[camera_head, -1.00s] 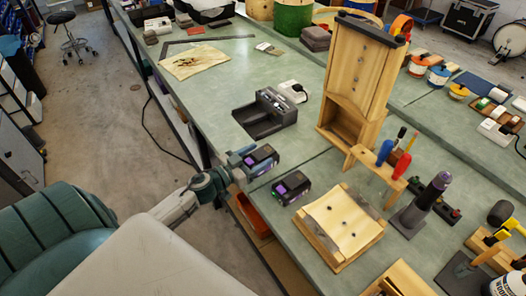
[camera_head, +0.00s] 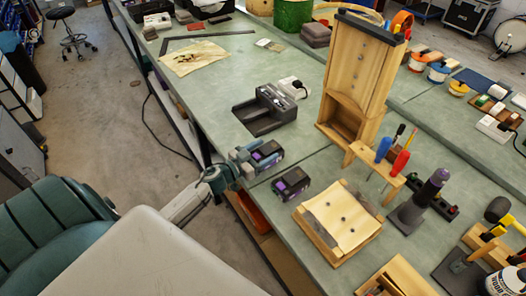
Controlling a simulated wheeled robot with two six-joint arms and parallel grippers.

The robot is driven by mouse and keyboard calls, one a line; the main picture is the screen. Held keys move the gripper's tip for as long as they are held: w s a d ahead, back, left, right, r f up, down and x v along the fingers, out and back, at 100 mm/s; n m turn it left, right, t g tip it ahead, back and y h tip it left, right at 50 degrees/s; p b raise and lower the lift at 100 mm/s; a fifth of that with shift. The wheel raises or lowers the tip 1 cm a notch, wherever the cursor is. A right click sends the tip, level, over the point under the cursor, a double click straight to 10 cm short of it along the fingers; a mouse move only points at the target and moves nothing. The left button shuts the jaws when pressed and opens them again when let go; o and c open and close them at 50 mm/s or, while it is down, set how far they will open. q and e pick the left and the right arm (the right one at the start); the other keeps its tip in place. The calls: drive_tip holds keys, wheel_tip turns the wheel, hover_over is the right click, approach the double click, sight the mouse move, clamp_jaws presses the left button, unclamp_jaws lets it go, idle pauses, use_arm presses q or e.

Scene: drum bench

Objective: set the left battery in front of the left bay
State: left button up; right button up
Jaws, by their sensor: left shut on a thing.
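My left gripper (camera_head: 245,161) is shut on the left battery (camera_head: 265,155), a dark block with a purple face, near the bench's left edge. A second, similar battery (camera_head: 292,184) stands on the bench to the right of and nearer than the held one. The dark charger with its bays (camera_head: 264,111) lies farther back, beyond the held battery. I cannot clearly tell whether the held battery touches the bench. My right gripper is not in view.
A wooden block on a tray (camera_head: 340,221) and a screwdriver rack (camera_head: 376,167) stand to the right. A tall wooden stand (camera_head: 356,80) rises behind them. The green bench top (camera_head: 215,92) is clear left of the charger.

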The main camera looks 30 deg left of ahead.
use_arm(q)
drive_tip(key=shift+f, duration=0.15)
drive_tip(key=o, duration=1.3)
